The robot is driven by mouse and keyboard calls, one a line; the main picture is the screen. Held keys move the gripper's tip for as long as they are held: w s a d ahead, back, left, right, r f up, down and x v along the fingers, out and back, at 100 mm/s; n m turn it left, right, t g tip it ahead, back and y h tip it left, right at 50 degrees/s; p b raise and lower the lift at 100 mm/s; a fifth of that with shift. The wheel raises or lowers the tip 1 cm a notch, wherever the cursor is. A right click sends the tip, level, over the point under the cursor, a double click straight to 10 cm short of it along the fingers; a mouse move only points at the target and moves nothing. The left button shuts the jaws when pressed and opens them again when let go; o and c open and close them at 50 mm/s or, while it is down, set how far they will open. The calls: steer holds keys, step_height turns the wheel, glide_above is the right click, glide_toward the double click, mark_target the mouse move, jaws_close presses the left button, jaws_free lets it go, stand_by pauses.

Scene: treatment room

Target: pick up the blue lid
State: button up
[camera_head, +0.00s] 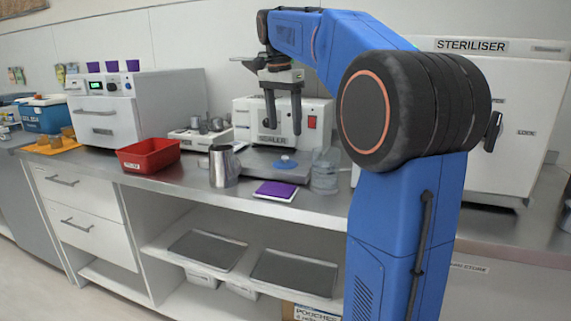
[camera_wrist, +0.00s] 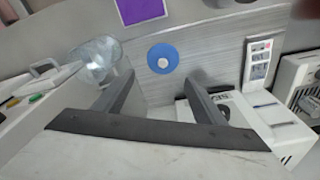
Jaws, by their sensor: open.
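A clear jar (camera_head: 325,172) stands right of the lid. A purple-topped pad (camera_head: 276,190) lies in front of it, a metal jug (camera_head: 223,166) to the left. The white sealer (camera_head: 314,115) stands behind. A red bin (camera_head: 148,155) and the steriliser (camera_head: 505,125) are farther away.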

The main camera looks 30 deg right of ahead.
glide_above(285, 157)
step_height(285, 157, down, 5)
steer(key=shift+r, duration=0.1)
steer(key=f, duration=0.4)
steer(key=shift+w, duration=0.25)
steer(key=shift+f, duration=0.65)
steer(key=c, duration=1.4)
